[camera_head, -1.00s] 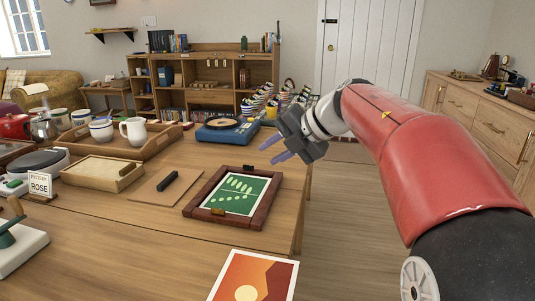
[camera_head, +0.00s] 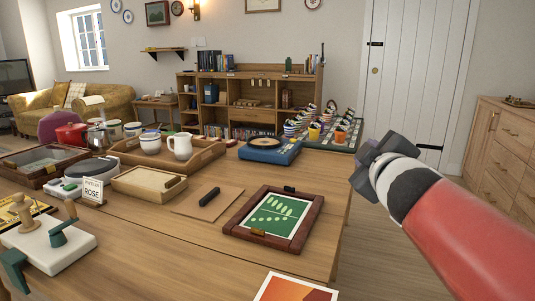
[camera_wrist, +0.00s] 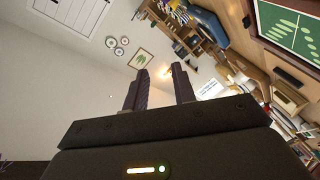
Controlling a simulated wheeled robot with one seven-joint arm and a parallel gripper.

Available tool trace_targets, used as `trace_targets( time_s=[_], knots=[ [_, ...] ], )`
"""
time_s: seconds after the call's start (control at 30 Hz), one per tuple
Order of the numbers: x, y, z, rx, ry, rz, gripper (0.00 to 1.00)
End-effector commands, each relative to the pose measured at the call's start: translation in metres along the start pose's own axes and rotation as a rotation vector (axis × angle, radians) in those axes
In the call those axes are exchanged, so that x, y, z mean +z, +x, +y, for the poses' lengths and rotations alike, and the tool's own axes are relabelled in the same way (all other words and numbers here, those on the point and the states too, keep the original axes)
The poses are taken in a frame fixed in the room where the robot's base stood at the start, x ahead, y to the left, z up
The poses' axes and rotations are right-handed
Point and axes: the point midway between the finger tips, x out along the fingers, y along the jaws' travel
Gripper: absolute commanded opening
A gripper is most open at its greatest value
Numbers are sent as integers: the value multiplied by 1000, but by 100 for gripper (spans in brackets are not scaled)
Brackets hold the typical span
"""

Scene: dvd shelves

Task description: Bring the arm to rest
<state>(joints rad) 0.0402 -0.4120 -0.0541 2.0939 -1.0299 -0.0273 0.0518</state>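My gripper (camera_head: 368,165) is at the end of my red arm, in the air to the right of the wooden table (camera_head: 190,232). In the wrist view its two dark fingers (camera_wrist: 161,88) stand apart with nothing between them. The head view shows the gripper end-on, with the fingers mostly hidden. It touches nothing that I can see.
On the table lie a wood-framed green leaf print (camera_head: 274,217), a blue record player (camera_head: 270,149) and a tray (camera_head: 205,158) with a white jug. Striped cups stand behind the record player. A white door (camera_head: 405,80) and a wooden cabinet (camera_head: 503,145) are at the right. Floor between is clear.

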Motion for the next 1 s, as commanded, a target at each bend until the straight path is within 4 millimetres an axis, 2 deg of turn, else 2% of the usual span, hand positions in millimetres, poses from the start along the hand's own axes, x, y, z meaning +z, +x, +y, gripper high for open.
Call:
trace_targets(
  time_s=[0.1,0.2,0.3,0.4,0.5,0.67,1.0],
  knots=[
    [57,-43,-42,-53,271,-257,26],
    [96,-83,-95,-152,470,-463,26],
    [118,-123,-146,-268,622,-629,26],
    [127,-157,-187,-378,729,-751,26],
    [130,-181,-214,-461,796,-828,26],
    [130,-197,-231,-518,836,-875,26],
    [130,-197,-231,-518,837,-876,26]
  ],
)
